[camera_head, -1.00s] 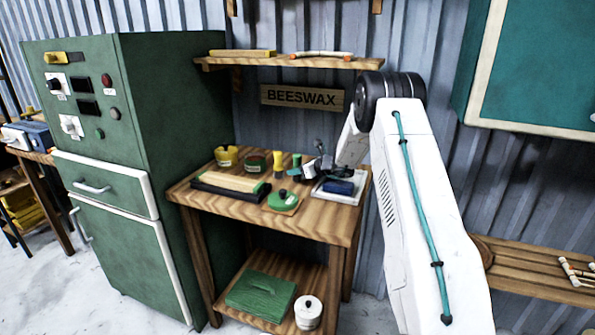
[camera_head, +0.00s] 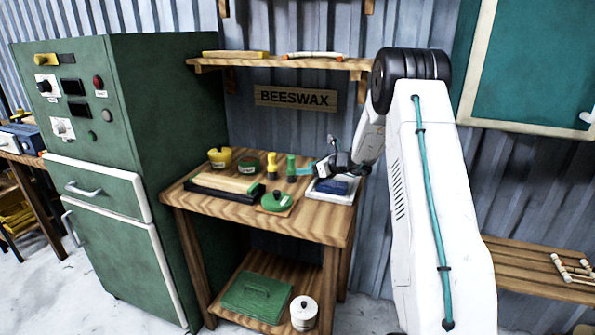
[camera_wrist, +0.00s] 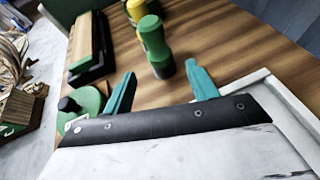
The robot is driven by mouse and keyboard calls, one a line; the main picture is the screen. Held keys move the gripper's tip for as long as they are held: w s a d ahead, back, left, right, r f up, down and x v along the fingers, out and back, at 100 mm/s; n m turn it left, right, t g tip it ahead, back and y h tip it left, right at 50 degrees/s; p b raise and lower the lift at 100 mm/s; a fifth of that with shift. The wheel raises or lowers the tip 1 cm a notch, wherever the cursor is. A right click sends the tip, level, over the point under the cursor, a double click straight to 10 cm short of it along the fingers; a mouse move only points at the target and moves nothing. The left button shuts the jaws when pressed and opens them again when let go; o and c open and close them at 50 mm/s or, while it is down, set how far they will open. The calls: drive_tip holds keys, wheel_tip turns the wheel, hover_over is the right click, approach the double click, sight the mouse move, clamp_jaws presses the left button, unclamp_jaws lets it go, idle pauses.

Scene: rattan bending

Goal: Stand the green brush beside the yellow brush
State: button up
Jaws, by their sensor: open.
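The green brush (camera_head: 291,165) stands upright on the wooden table, just right of the upright yellow brush (camera_head: 272,164), with a small gap between them in the head view. In the wrist view the green brush (camera_wrist: 154,45) stands in front of the yellow brush (camera_wrist: 137,10), which is partly cut off by the top edge. My gripper (camera_head: 304,169) is to the right of the green brush with its teal fingers pointing left at it. In the wrist view my gripper (camera_wrist: 163,82) is open and empty, the green brush standing just beyond the fingertips.
A yellow pot (camera_head: 220,157) and a green tin (camera_head: 249,165) stand left of the brushes. A block on a black base (camera_head: 228,186) and a round green-lidded thing (camera_head: 276,201) lie in front. A white tray (camera_head: 336,198) with a blue thing is below my gripper.

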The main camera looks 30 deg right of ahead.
drive_tip(key=v, duration=0.3)
drive_tip(key=shift+s+r, duration=0.1)
drive_tip(key=s+a+r+n+g+y, duration=0.1)
drive_tip(key=s+a+r+n+g, duration=0.1)
drive_tip(key=s+a+r+n, duration=0.5)
drive_tip(key=s+a+r+n+g+y, duration=0.1)
drive_tip(key=a+r+n+g+y, duration=0.3)
drive_tip(key=a, duration=0.7)
drive_tip(key=s+a+r+n+g+h, duration=0.1)
drive_tip(key=s+a+r+n+h, duration=0.15)
drive_tip(key=s+a, duration=0.3)
drive_tip(key=s+a+r+n+g+h, duration=0.1)
drive_tip(key=s+a+r+n, duration=0.3)
drive_tip(key=s, duration=0.3)
drive_tip(key=s+a+f+n+g+h, duration=0.1)
drive_tip(key=s+n+h, duration=0.2)
drive_tip(key=s+n, duration=0.4)
drive_tip(key=s+a+f+n+g+h, duration=0.1)
drive_tip(key=s+n+h, duration=0.3)
drive_tip(key=s, duration=1.7)
drive_tip(key=n+g, duration=0.1)
drive_tip(key=n, duration=0.2)
drive_tip(key=shift+a+f, duration=0.25)
drive_tip(key=shift+f, duration=0.15)
